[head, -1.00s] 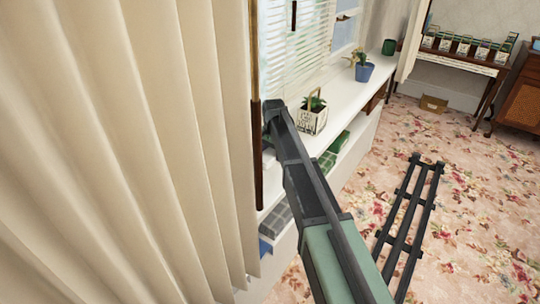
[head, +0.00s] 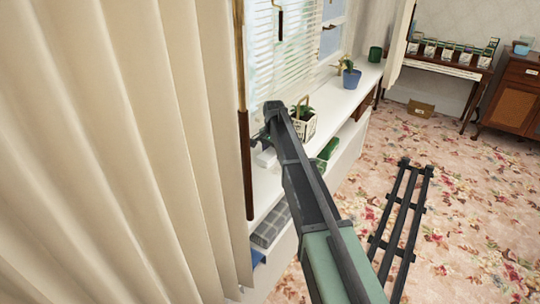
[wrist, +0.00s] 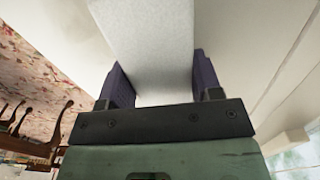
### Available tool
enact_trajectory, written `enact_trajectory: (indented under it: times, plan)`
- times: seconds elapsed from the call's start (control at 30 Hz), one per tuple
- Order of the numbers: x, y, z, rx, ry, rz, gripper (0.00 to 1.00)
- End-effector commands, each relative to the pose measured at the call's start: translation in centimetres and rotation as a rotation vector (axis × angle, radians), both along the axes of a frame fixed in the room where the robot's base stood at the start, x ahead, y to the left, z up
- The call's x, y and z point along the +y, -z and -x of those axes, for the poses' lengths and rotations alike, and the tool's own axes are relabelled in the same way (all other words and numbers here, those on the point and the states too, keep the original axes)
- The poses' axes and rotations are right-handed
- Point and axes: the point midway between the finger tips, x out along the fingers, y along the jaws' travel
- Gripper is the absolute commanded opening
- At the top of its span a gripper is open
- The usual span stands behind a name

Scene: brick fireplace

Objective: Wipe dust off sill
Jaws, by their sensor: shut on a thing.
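The white sill (head: 345,101) runs along under the window in the head view. My gripper (wrist: 158,82) is shut on a pale, rough-faced block (wrist: 150,45), with one purple finger on each side of it. In the head view the block (head: 266,157) shows as a small white shape at the near part of the sill, beside the arm's end. I cannot tell whether it touches the sill. No dust can be made out at this size.
A basket-like planter (head: 303,121), a blue flowerpot (head: 351,79) and a dark green pot (head: 375,54) stand on the sill. A cream curtain (head: 120,150) fills the left side. Books (head: 271,228) lie on a shelf below. The carpet (head: 460,190) is open at right.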

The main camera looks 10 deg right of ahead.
Motion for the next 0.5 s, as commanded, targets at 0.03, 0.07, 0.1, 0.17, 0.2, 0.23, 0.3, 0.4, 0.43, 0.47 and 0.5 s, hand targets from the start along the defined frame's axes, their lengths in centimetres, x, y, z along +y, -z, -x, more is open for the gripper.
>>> enact_trajectory:
  times: [0.03, 0.07, 0.1, 0.17, 0.2, 0.23, 0.3, 0.4, 0.43, 0.47, 0.5]
  plan:
    - [-0.1, 0.0, -0.1, -0.001, 0.0, 0.001, 0.4]
    - [-0.1, 0.0, -0.1, -0.001, 0.0, 0.001, 0.4]
    - [-0.1, 0.0, -0.1, -0.001, 0.0, 0.001, 0.4]
    - [-0.2, 0.0, -0.2, -0.001, 0.0, 0.001, 0.4]
    - [-0.4, 0.0, -0.4, -0.001, 0.0, 0.001, 0.4]
    - [-0.6, 0.0, -0.6, -0.001, 0.0, 0.001, 0.4]
    - [-1.1, -0.1, -1.2, -0.001, 0.0, 0.001, 0.4]
    - [-2.0, -0.2, -2.0, -0.001, 0.001, 0.001, 0.4]
    - [-2.2, -0.2, -2.2, -0.001, 0.001, 0.001, 0.4]
    - [-2.4, -0.2, -2.3, -0.001, 0.001, 0.001, 0.4]
    - [-2.6, -0.2, -2.4, -0.001, 0.001, 0.001, 0.4]
